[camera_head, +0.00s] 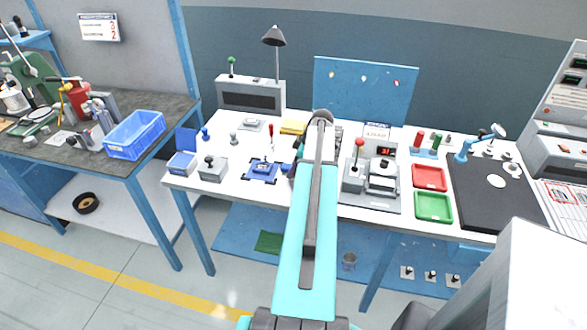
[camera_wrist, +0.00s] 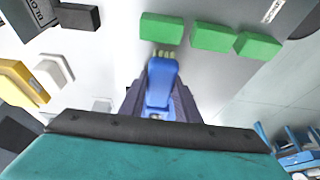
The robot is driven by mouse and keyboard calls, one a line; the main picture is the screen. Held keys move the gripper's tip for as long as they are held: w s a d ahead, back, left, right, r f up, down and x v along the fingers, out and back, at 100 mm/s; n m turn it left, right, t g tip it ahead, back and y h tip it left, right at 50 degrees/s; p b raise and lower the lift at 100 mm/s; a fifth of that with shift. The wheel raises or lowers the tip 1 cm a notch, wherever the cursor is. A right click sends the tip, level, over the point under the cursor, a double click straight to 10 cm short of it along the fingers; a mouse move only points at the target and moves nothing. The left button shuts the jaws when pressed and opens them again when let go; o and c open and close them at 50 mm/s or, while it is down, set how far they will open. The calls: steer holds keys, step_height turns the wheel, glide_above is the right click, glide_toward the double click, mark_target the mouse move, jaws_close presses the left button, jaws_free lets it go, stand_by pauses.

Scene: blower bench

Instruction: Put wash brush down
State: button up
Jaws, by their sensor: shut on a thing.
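The wash brush (camera_wrist: 162,82) is blue with short pale bristles at its far end. It is in the middle of the wrist view. My gripper (camera_wrist: 159,98) is shut on its body, with a dark finger on each side. The bristle end points toward the middle one of the nearby pale surface's upper edge, close to a green block (camera_wrist: 161,28). I cannot tell whether the brush touches the surface. In the head view my own arm covers the middle of the white bench (camera_head: 222,180), and the brush and fingertips cannot be made out there.
Two more green blocks, one (camera_wrist: 213,37) and another (camera_wrist: 257,45), lie right of the first. A yellow block (camera_wrist: 22,80) is at left. On the bench stand a grey lever station (camera_head: 370,188), a red tray (camera_head: 430,178) and a green tray (camera_head: 434,206). A blue crate (camera_head: 134,135) is on the left table.

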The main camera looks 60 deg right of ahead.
steer(key=shift+f, duration=0.15)
steer(key=o, duration=1)
steer(key=shift+d+r, duration=0.1)
steer(key=shift+r, duration=0.15)
steer(key=shift+b+v, duration=1.55)
steer(key=shift+v, duration=4.45)
steer(key=shift+r, duration=0.15)
